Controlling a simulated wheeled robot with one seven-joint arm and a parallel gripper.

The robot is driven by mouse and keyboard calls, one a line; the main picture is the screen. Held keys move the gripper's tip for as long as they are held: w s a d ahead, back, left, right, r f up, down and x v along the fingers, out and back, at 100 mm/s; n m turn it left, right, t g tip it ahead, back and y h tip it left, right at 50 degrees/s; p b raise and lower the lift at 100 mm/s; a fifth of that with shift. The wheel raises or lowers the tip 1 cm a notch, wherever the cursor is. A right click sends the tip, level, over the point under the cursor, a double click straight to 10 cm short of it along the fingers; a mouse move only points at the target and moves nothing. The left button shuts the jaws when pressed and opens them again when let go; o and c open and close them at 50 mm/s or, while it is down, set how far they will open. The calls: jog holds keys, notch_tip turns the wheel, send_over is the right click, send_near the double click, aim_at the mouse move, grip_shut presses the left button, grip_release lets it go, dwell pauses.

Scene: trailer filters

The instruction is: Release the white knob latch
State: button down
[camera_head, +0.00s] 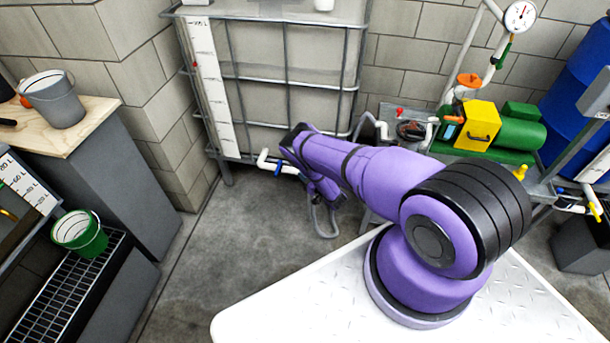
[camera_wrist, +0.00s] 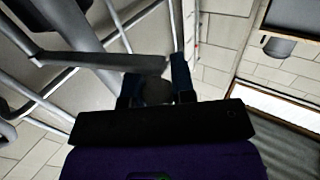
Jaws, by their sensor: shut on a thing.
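My gripper (camera_wrist: 155,80) shows in the wrist view with its two dark blue fingers on either side of a dark rounded piece (camera_wrist: 156,92). A dark grey bar (camera_wrist: 100,60) runs across from the left to the fingers and hides part of the piece. I cannot tell whether this piece is the knob latch, and no clearly white knob shows there. In the head view my purple arm reaches toward the caged tank, and my gripper (camera_head: 324,190) is low in front of it, small and partly hidden by my arm. A grey bent tube loop (camera_head: 326,226) hangs just below it.
The caged tank (camera_head: 280,75) has a white outlet pipe (camera_head: 268,160) at its lower front. A bench with a green pump (camera_head: 520,135) and yellow box (camera_head: 478,126) stands right. A grey bucket (camera_head: 52,98) and green bucket (camera_head: 80,233) are left. Floor between is clear.

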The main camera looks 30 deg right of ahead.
jog(key=shift+s+n+y, duration=0.2)
jog(key=shift+n+y, duration=0.1)
jog(key=shift+y, duration=0.2)
jog(key=shift+d, duration=0.1)
jog(key=c, duration=0.9)
grip_release()
jog(key=shift+c, duration=0.2)
jog(key=shift+s, duration=0.1)
jog(key=v, duration=1)
jog(key=shift+s+d, duration=0.2)
jog(key=shift+s, duration=0.15)
jog(key=shift+r, duration=0.15)
